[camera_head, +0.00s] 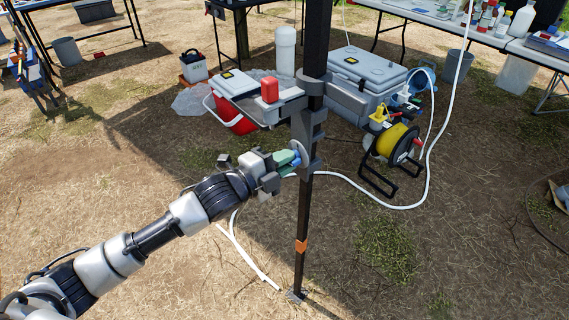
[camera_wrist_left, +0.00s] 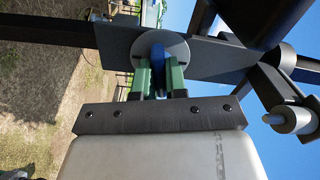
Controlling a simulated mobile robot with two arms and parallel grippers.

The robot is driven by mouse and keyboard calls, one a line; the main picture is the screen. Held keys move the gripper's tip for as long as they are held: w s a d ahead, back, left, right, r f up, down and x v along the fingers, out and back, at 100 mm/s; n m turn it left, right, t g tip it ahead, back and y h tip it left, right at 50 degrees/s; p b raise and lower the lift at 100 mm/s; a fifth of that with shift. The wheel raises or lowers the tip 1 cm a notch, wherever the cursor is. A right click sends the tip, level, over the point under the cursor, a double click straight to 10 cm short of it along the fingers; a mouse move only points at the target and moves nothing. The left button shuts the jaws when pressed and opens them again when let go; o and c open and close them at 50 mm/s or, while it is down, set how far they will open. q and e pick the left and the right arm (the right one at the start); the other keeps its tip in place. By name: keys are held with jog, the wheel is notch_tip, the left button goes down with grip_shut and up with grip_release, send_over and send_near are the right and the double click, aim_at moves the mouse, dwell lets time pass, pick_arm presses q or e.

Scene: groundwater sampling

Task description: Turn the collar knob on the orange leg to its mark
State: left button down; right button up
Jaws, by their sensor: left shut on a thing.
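The dark upright leg (camera_head: 301,220) with an orange band (camera_head: 301,246) low on it stands at the middle of the head view. A grey collar (camera_head: 308,128) is around it. A pale round disc (camera_head: 300,151) on the collar carries a blue knob (camera_head: 296,162). My left gripper (camera_head: 287,160) reaches it from the left and its green fingers are shut on the knob. In the left wrist view the fingers (camera_wrist_left: 159,76) lie on both sides of the blue knob (camera_wrist_left: 158,58), in front of the disc (camera_wrist_left: 176,43). I cannot make out the mark. My right gripper is not in view.
A white hose (camera_head: 430,165) runs along the ground.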

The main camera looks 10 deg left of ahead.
pick_arm(q)
jog(key=m, duration=0.3)
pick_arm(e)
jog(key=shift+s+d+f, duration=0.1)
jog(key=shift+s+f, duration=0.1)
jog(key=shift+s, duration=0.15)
pick_arm(q)
jog(key=shift+m, duration=0.3)
jog(key=m+p, duration=0.2)
jog(key=m, duration=1.5)
jog(key=c, duration=1.1)
grip_release()
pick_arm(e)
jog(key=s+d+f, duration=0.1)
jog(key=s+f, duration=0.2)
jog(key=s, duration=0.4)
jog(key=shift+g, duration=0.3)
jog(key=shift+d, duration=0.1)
pick_arm(q)
jog(key=shift+b+v, duration=1.2)
jog(key=shift+v, duration=4.2)
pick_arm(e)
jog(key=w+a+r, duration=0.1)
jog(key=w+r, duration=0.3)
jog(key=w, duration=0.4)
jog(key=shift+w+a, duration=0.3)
